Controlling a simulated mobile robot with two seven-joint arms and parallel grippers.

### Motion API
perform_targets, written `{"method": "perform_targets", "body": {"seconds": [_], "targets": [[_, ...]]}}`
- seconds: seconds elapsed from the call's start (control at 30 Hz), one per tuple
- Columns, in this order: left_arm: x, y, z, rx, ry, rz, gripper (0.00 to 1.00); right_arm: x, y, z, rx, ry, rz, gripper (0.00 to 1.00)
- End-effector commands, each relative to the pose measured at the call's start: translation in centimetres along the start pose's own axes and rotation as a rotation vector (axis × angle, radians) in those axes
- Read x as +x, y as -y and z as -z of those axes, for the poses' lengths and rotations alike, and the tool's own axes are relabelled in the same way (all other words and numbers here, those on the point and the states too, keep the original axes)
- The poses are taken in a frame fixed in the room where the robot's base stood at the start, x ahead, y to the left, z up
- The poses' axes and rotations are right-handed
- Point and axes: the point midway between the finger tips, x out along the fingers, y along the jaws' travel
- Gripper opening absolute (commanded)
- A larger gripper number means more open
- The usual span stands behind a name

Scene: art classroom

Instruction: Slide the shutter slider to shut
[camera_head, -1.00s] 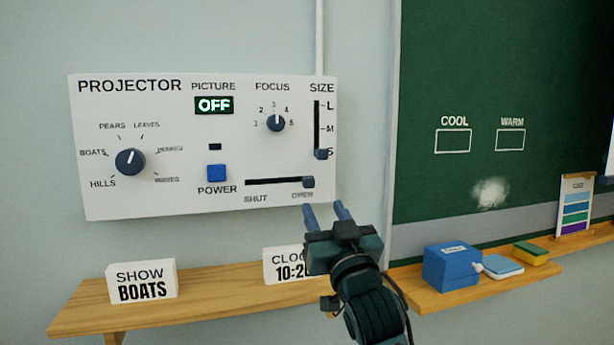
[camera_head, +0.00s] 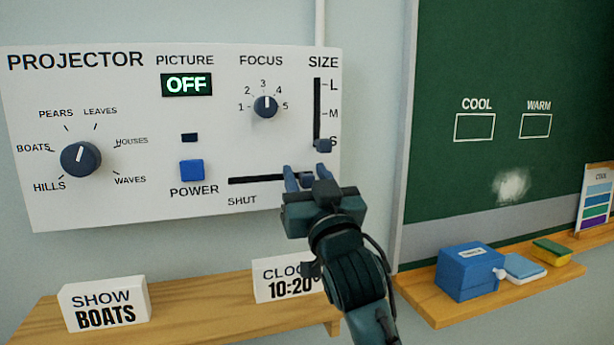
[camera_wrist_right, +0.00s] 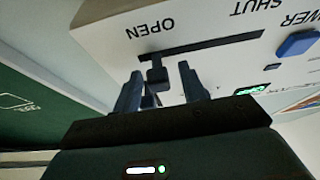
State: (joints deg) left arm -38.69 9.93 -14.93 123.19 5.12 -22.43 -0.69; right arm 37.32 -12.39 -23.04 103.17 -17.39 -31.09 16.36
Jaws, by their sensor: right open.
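The shutter slot (camera_head: 252,180) is a black horizontal groove low on the white projector panel, with SHUT printed at its left end. Its dark knob (camera_wrist_right: 157,76) is at the OPEN end in the right wrist view. In the head view my gripper largely covers that end and the OPEN label. My right gripper (camera_head: 298,172) is open, its blue fingers pointing at the panel. In the right wrist view its fingertips (camera_wrist_right: 161,72) stand on either side of the knob, closer to it on the left; I cannot tell whether they touch it. My left gripper is not in view.
The size slider (camera_head: 323,146) is close above my fingers, at S. The blue power button (camera_head: 192,170) is left of them. A wooden shelf (camera_head: 215,316) below carries a BOATS sign (camera_head: 104,304) and a clock sign (camera_head: 287,278). A chalk ledge with a blue box (camera_head: 468,271) lies right.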

Motion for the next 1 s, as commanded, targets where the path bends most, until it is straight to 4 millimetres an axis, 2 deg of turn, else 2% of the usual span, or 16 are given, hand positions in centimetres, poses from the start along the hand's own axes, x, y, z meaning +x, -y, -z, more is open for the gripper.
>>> {"method": "perform_targets", "body": {"seconds": [0.07,0.6,1.0], "targets": [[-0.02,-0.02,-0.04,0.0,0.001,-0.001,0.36,0.0,0.01,0.02,0.0,-0.001,0.0,0.42],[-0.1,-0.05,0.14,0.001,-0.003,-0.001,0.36,0.01,-0.01,0.0,0.0,0.0,0.0,0.0],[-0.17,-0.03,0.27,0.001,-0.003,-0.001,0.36,-0.02,-0.21,0.04,0.0,0.0,0.0,0.0]]}}
